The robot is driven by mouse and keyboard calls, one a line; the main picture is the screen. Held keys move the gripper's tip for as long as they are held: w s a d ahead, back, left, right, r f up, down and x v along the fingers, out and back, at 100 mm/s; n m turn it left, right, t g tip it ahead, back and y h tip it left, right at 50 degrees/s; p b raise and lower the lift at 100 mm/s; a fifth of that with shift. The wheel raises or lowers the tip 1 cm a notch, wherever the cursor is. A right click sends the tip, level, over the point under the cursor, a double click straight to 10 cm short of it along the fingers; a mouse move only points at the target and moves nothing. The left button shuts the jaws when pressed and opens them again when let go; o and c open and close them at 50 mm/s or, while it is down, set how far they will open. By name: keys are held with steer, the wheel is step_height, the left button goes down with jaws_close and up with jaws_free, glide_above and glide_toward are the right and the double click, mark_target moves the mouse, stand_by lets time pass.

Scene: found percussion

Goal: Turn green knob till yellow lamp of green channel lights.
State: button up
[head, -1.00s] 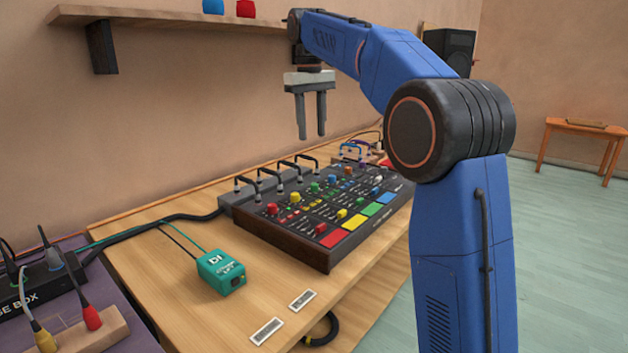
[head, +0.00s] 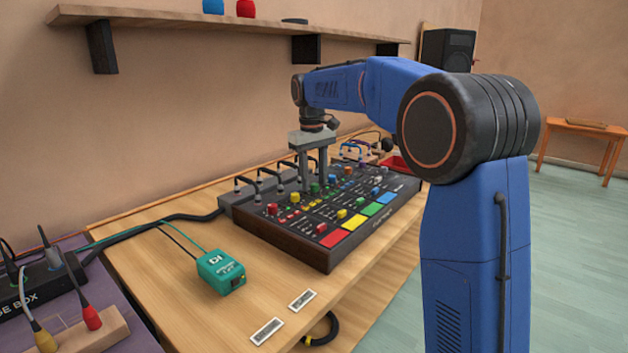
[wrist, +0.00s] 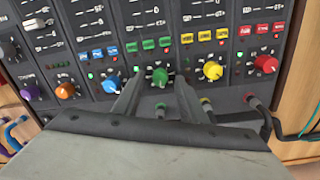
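The green knob (wrist: 160,76) is on the green channel of the mixer (wrist: 100,75), with green buttons above it in the wrist view. My gripper (wrist: 160,84) is open, with one finger on each side of the green knob and a gap to it on both sides. In the head view, my gripper (head: 314,187) points down over the mixer, its fingertips close to the green knob (head: 315,188). Small green lights show beside the channels. I cannot make out a lit yellow lamp on the green channel.
An orange knob (wrist: 65,90), a blue knob (wrist: 111,84), a yellow knob (wrist: 213,71) and a red knob (wrist: 266,64) flank the green one. Plugged cables (head: 258,178) stand along the mixer's back edge. A teal box (head: 221,272) sits left on the table.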

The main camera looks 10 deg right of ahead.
steer(key=shift+f, duration=0.25)
jaws_close()
steer(key=shift+m, duration=0.4)
steer(key=shift+r+m, duration=0.1)
steer(key=shift+m, duration=2.4)
jaws_free()
